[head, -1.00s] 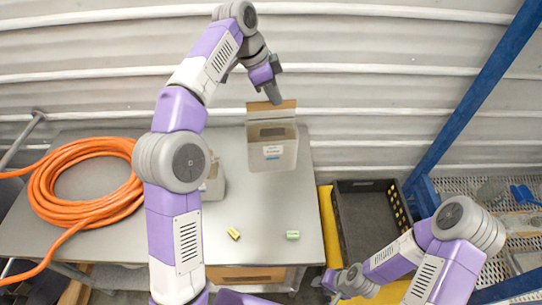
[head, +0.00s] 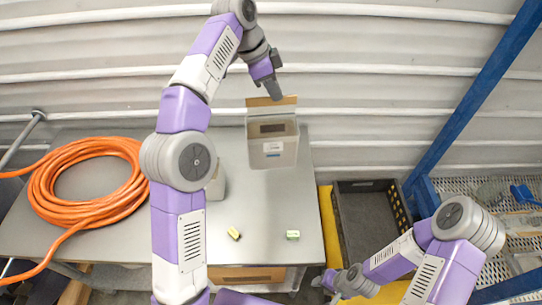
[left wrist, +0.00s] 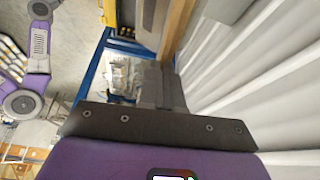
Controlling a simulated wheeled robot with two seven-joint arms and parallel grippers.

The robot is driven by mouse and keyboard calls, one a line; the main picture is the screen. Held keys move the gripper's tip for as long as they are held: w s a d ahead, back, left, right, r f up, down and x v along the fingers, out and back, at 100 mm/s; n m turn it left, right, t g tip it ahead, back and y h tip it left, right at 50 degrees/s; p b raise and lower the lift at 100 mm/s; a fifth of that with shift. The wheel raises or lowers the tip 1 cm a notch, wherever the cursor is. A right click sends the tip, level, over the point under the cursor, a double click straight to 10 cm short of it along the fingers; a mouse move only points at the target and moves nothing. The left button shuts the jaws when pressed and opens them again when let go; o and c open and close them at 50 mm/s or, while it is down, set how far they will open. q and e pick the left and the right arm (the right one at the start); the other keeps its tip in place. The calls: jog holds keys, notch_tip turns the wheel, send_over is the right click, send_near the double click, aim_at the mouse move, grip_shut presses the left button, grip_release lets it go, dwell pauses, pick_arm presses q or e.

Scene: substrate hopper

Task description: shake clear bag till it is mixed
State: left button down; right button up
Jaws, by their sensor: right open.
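The clear bag (head: 284,158) is a see-through greyish pouch with a tan top band, a dark patch and a white label. In the head view it hangs upright over the right back part of the grey table. My left gripper (head: 274,92) is shut on its tan top edge. In the left wrist view the dark gripper finger (left wrist: 158,85) lies beside a tan strip (left wrist: 178,28), seemingly the bag's top band. How mixed the contents are cannot be told. My right gripper (head: 328,280) is open and empty, low at the right of the table.
A coil of orange hose (head: 50,185) lies on the table (head: 150,235) at left. A pale container (head: 217,183) stands partly behind my left arm. A yellow block (head: 234,233) and green block (head: 293,235) lie in front. A black crate (head: 368,215) and blue post (head: 470,100) are at right.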

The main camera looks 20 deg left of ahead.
aim_at(275, 118)
pick_arm(q)
jog(key=shift+r, duration=0.65)
notch_tip(275, 118, down, 10)
jog(key=shift+f, duration=0.1)
